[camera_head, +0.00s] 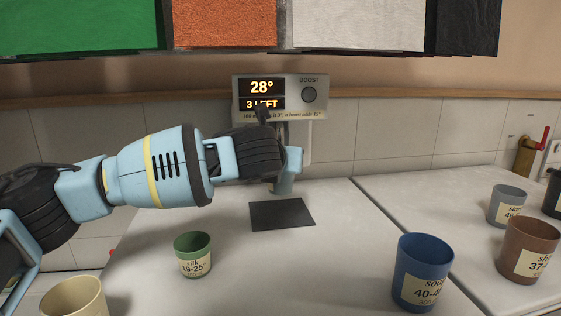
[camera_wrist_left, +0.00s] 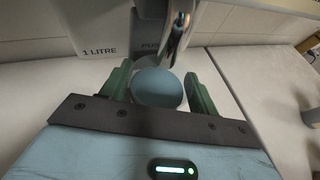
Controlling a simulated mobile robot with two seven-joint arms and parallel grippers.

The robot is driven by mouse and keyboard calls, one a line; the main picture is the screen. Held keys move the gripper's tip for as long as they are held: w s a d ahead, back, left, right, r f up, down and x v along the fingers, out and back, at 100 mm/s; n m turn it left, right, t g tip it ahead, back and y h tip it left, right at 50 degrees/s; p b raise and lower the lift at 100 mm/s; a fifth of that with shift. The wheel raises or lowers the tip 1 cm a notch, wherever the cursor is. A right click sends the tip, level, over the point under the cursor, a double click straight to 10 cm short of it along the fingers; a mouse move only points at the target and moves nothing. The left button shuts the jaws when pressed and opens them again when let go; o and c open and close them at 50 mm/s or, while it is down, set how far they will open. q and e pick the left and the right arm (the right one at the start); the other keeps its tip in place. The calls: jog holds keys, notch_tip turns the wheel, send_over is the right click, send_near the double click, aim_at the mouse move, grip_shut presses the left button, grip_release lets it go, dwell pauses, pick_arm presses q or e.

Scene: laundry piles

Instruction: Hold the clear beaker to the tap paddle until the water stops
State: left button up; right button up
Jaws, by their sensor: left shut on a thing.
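My left gripper (camera_wrist_left: 156,85) reaches in from the left to the tap at the back of the counter. In the left wrist view its green fingers are shut on the beaker (camera_wrist_left: 158,90), one on each side. The beaker looks blue-grey from above. I cannot tell its water level. A metal tap part (camera_wrist_left: 176,42) hangs over the beaker's rim; I cannot tell whether they touch. In the head view the hand hides most of the tap, and a pale part of the beaker (camera_head: 284,187) shows below it. The display panel (camera_head: 262,87) reads 28° and 3 LEFT. My right gripper is not in view.
A dark mat (camera_head: 282,214) lies under the tap area. A green silk cup (camera_head: 193,256) stands front left, a cream cup (camera_head: 74,297) at the edge. A blue cup (camera_head: 422,272), a brown cup (camera_head: 527,250) and a grey cup (camera_head: 507,206) stand right. A round BOOST button (camera_head: 309,95) is on the panel.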

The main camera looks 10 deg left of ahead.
pick_arm(q)
jog(key=shift+s+r, duration=0.1)
jog(key=shift+s, duration=0.05)
jog(key=shift+s+d, duration=0.35)
jog(key=shift+s, duration=0.4)
jog(key=shift+s+d, duration=0.3)
jog(key=shift+s, duration=0.4)
jog(key=shift+s+d, duration=0.35)
jog(key=shift+s, duration=0.4)
jog(key=s+d, duration=0.3)
jog(key=s, duration=0.6)
jog(key=shift+d, duration=0.4)
jog(key=shift+s, duration=0.1)
